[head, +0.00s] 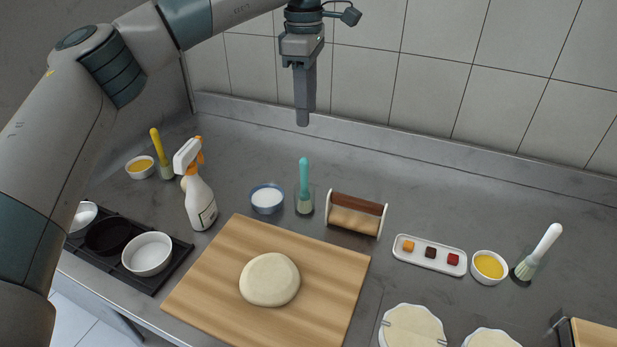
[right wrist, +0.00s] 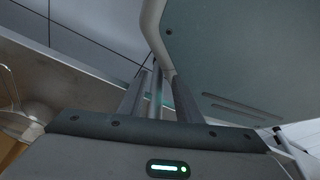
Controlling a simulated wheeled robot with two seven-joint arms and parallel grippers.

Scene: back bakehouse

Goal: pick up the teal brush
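The teal brush (head: 304,178) stands upright, bristles down, in a clear glass (head: 312,208) on the grey counter, behind the wooden board. My left gripper (head: 303,121) points straight down and is higher up in the head view, apart from the brush. It is seen edge-on, so the gap between its fingers is hidden. My right gripper (right wrist: 160,80) shows only in the right wrist view. Its fingers look apart, with no task object clearly between them. The teal brush cannot be made out there.
A blue-rimmed bowl (head: 267,187) stands left of the glass and a wooden roller (head: 356,200) right of it. A spray bottle (head: 200,200), a yellow brush (head: 155,140) and a white brush (head: 548,240) stand farther off. Dough (head: 269,279) lies on the board (head: 210,275).

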